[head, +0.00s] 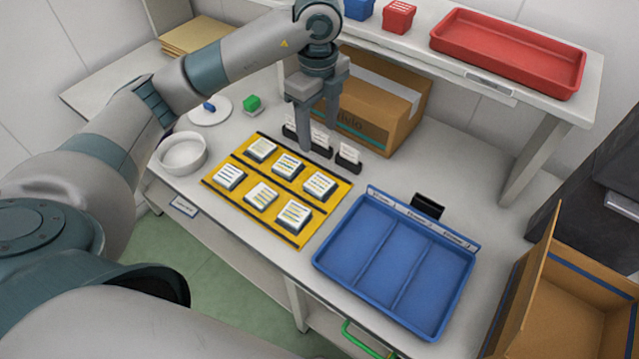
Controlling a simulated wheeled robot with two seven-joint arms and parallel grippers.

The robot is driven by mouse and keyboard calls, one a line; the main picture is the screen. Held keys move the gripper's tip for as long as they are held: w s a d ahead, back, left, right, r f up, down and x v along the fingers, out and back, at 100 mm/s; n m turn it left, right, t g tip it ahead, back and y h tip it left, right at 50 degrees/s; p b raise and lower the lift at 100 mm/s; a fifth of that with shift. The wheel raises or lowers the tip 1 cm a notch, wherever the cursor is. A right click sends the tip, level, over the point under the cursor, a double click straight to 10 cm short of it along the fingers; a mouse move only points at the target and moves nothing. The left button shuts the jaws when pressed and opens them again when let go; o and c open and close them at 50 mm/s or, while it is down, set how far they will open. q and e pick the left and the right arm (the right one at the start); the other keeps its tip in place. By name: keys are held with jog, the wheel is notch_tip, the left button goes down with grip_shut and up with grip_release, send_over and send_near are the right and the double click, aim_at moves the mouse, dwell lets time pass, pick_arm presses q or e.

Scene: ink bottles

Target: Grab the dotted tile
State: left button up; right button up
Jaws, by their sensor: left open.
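Several white square tiles with printed marks sit on dark bases on a yellow mat (309,231), in two rows. The back row has a left tile (262,149), a middle tile (287,166) and a right tile (320,183). The front row has a left tile (229,177), a middle tile (261,195) and a right tile (292,214). The marks are too small to tell which tile is dotted. My left gripper (318,138) is open and empty, pointing down near the mat's back edge, and partly hides small card holders. My right gripper is out of view.
A blue three-part tray (362,237) stands right of the mat. A white bowl (182,153) stands at its left. Dark holders with white cards (348,157) and a cardboard box (377,120) stand behind. A shelf with a red tray (508,50) overhangs the back.

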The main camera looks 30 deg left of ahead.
pick_arm(q)
jog(key=p, duration=0.4)
send_over(319, 184)
jog(key=f, duration=1)
jog(key=shift+w+a, duration=0.25)
jog(key=shift+a, duration=0.05)
jog(key=shift+f, duration=0.55)
jog(key=shift+s+d+f+p, duration=0.15)
jog(key=shift+d+f+p, duration=0.05)
jog(key=shift+f+p, duration=0.45)
notch_tip(319, 184, down, 3)
jog(key=shift+s+d+r+p, duration=0.1)
jog(key=shift+p, duration=0.65)
jog(key=shift+f, duration=0.55)
jog(key=c, duration=0.9)
